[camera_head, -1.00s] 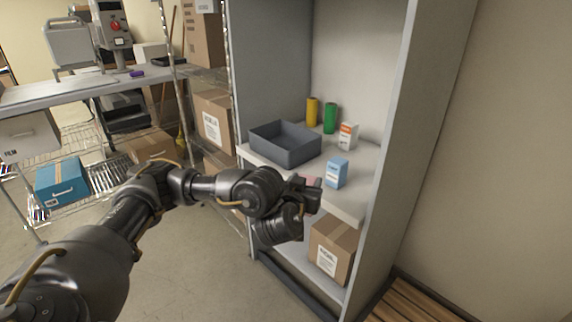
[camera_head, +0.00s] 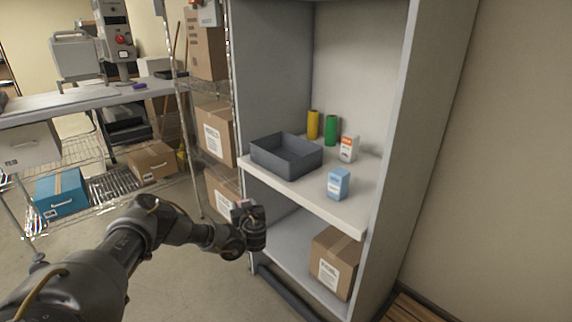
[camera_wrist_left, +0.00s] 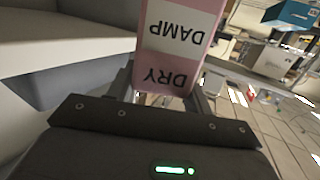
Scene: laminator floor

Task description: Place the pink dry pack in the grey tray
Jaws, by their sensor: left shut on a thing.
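My left gripper (camera_head: 244,207) is shut on the pink dry pack, in front of the shelf's left front corner and below the shelf top. My right gripper is not in view.
On the shelf (camera_head: 315,195), a blue-and-white box (camera_head: 338,184) stands right of the tray. A yellow cylinder (camera_head: 313,124), a green cylinder (camera_head: 331,130) and an orange-and-white box (camera_head: 349,148) stand behind. A cardboard box (camera_head: 335,262) sits below. A wire rack is left.

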